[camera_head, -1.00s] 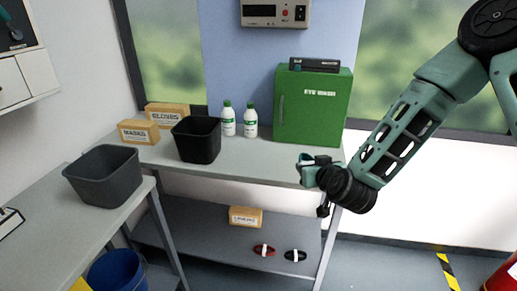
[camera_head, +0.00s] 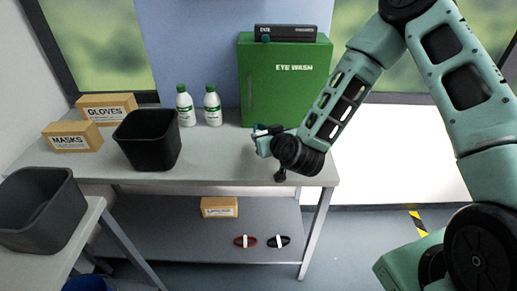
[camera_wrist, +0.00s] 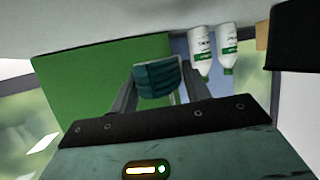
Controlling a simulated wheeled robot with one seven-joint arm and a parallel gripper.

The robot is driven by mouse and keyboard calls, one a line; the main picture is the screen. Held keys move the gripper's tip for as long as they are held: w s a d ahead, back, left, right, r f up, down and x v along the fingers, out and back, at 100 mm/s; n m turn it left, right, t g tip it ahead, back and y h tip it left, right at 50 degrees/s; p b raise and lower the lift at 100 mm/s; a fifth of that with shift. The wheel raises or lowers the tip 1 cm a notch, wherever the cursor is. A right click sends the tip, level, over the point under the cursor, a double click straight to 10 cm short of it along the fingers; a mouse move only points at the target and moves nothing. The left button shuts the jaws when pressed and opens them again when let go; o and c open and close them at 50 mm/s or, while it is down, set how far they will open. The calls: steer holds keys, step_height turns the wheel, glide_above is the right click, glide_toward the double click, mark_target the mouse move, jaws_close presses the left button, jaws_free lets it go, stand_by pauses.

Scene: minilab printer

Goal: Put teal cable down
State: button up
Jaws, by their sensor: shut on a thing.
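The teal cable (camera_wrist: 158,82) shows in the wrist view as a ribbed teal bundle between my two fingers. My gripper (camera_wrist: 160,72) is shut on it. In the head view my gripper (camera_head: 262,141) is small and points left, low in front of the green eye wash cabinet and over the right part of the grey table (camera_head: 225,172). The cable is mostly hidden there by the gripper. I cannot tell whether it touches the tabletop.
The green cabinet (camera_head: 282,85) stands behind my gripper. Two white bottles (camera_head: 212,108), a black bin (camera_head: 150,140) and the gloves (camera_head: 106,107) and masks (camera_head: 72,137) boxes stand to the left. The tabletop between bin and gripper is clear. A lower shelf (camera_head: 150,222) lies beneath.

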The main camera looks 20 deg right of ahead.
steer(key=shift+f, duration=2.7)
steer(key=shift+f, duration=0.1)
steer(key=shift+f, duration=0.1)
steer(key=o, duration=1)
